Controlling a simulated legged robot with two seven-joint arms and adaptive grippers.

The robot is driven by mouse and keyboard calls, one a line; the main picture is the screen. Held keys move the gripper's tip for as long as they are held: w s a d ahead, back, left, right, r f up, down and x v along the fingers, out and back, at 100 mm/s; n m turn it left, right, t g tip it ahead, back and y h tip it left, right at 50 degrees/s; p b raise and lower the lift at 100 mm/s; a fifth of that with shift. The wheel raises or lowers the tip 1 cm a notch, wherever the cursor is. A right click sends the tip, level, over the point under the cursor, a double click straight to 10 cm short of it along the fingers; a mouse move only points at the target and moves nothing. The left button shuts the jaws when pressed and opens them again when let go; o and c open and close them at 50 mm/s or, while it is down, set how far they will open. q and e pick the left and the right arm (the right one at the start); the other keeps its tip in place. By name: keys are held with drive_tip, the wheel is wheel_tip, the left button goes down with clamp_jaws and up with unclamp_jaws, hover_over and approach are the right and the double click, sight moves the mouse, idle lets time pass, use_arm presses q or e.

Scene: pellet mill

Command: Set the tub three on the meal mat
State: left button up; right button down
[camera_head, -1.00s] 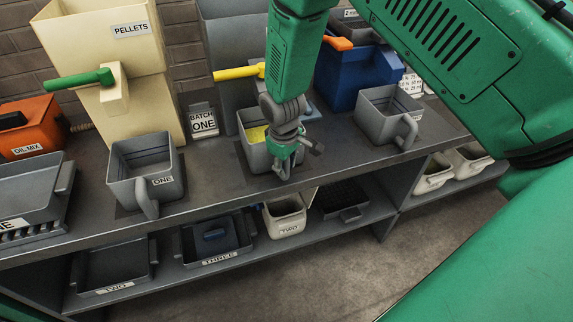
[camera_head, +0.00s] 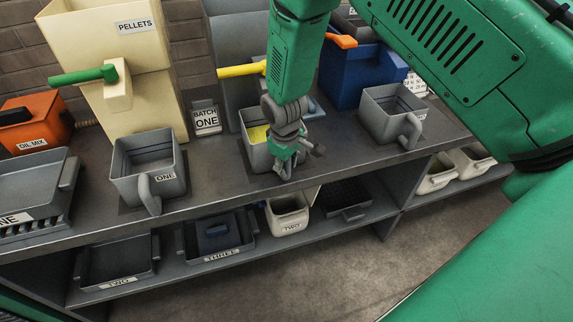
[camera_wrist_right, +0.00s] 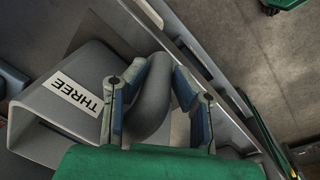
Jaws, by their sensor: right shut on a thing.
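Tub three (camera_head: 256,156) is a grey tub with yellow stuff inside, standing on the bench below the yellow-handled hopper in the head view. Its THREE label (camera_wrist_right: 77,94) shows in the right wrist view. My right gripper (camera_head: 283,170) is at the tub's front, shut on its handle (camera_wrist_right: 149,100); both fingers flank the handle in the right wrist view (camera_wrist_right: 160,75). The arm hides part of the tub and the hopper's face. A dark mat edge seems to show beside the tub; no meal label is readable. My left gripper is not in view.
Tub ONE (camera_head: 150,170) stands left, below the PELLETS hopper (camera_head: 105,60). Another grey tub (camera_head: 388,115) stands right, before the blue box (camera_head: 355,75). A BATCH ONE sign (camera_head: 206,121) stands behind. The lower shelf holds trays and a white tub TWO (camera_head: 288,212).

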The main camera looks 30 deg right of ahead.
drive_tip(key=shift+w+d+f, duration=0.1)
drive_tip(key=shift+w+d, duration=0.05)
drive_tip(key=shift+d, duration=0.25)
drive_tip(key=shift+a, duration=0.5)
drive_tip(key=shift+a+r, duration=0.2)
drive_tip(key=shift+d+f, duration=0.3)
drive_tip(key=shift+d, duration=0.25)
drive_tip(key=shift+d+f, duration=0.1)
drive_tip(key=shift+d, duration=0.25)
drive_tip(key=c, duration=1.3)
unclamp_jaws()
drive_tip(key=shift+a, duration=0.1)
drive_tip(key=shift+o, duration=0.4)
drive_tip(key=shift+a, duration=0.35)
drive_tip(key=o, duration=0.4)
drive_tip(key=shift+s, duration=0.25)
drive_tip(key=o, duration=0.7)
drive_tip(key=shift+c, duration=0.2)
drive_tip(key=shift+o, duration=0.7)
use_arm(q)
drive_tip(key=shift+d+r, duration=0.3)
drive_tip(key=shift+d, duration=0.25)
use_arm(e)
drive_tip(key=shift+d, duration=0.25)
